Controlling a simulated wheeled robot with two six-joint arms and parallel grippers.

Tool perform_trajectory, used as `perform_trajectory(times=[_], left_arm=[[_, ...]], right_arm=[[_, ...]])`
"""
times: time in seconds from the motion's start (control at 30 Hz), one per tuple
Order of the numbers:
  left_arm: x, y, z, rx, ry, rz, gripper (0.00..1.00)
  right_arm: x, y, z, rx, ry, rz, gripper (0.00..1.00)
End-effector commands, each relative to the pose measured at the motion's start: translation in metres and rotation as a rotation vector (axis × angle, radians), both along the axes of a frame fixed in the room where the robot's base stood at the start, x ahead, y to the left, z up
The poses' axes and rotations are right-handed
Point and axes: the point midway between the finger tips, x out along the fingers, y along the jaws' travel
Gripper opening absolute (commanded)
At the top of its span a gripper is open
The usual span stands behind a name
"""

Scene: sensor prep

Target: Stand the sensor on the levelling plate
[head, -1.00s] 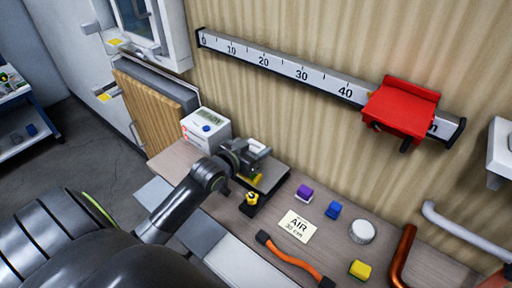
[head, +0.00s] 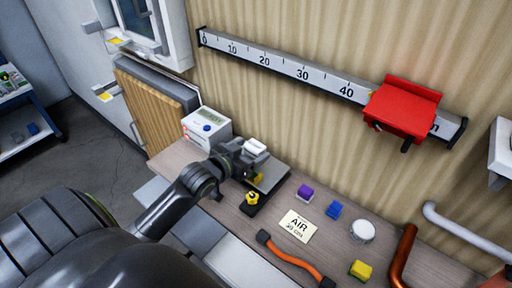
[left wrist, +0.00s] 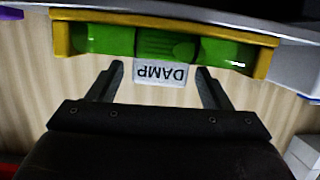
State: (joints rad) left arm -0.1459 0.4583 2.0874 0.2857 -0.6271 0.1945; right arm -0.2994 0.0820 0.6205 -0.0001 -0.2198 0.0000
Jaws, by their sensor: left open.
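My left gripper (head: 256,163) is over the back of the bench, beside a flat grey plate (head: 273,170) with a dark edge, which looks like the levelling plate. In the left wrist view its two fingers (left wrist: 158,72) are apart with nothing held between them. A yellow part (head: 258,178) shows under the gripper in the head view. I cannot tell for sure which thing is the sensor. My right gripper is not in view.
A white display box (head: 207,126) stands behind the gripper. A yellow knob (head: 252,197) is in front.

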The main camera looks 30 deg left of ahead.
Motion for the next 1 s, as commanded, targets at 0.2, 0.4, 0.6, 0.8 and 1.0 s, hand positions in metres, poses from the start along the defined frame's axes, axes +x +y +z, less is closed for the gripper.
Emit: perform_trajectory(times=[0.2, 0.4, 0.6, 0.8, 1.0], left_arm=[[-0.046, 0.004, 0.013, 0.004, 0.004, -0.001, 0.72], [-0.071, 0.006, 0.022, 0.002, 0.002, -0.001, 0.72], [-0.081, 0.006, 0.025, 0.0, 0.001, -0.001, 0.72], [-0.082, 0.006, 0.025, 0.0, 0.0, -0.001, 0.72], [-0.082, 0.006, 0.025, 0.0, 0.0, -0.001, 0.72]], right_arm=[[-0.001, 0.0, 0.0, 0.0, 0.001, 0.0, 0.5], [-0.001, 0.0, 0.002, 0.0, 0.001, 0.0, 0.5], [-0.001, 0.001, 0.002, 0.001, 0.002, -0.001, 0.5], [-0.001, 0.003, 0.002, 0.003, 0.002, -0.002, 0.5], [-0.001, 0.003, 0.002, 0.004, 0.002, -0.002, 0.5]])
